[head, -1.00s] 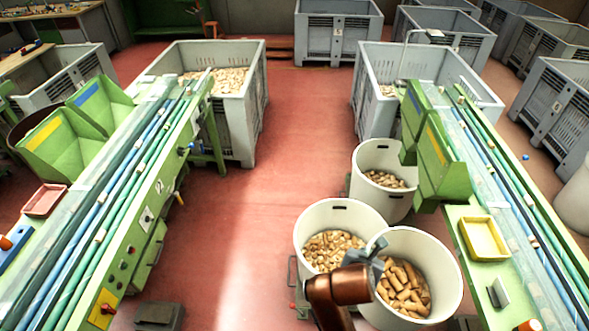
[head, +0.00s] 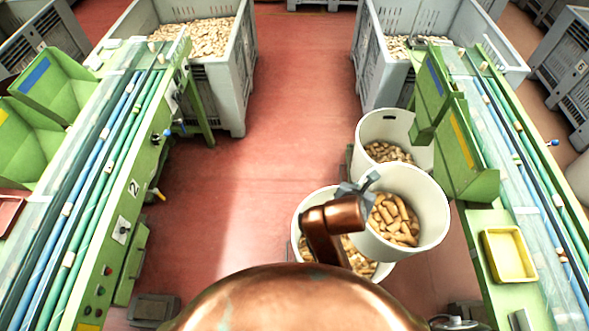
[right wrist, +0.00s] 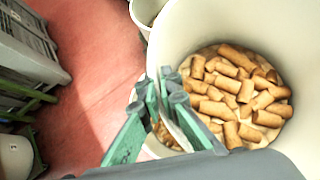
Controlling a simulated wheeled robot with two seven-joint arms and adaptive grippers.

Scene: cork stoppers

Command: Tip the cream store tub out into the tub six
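A round cream tub (head: 427,198) holding brown cork stoppers (head: 394,220) is at the front right, overlapping two similar cream tubs in the head view. My right gripper (head: 357,188) is at its left rim. In the right wrist view the fingers (right wrist: 165,98) are closed with the tub's rim between them, and the corks lie inside the cream tub (right wrist: 190,42). I cannot tell how far its base is off the floor. A grey slatted tub (head: 560,88) at the right edge has a label that looks like 6. My left gripper is out of view.
Two more cream tubs with corks stand close by, one behind (head: 372,122) and one at left (head: 300,222). A green conveyor line (head: 478,215) with a yellow tray (head: 509,254) stands right. Another conveyor (head: 125,190) stands left. The red floor (head: 275,120) between is clear.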

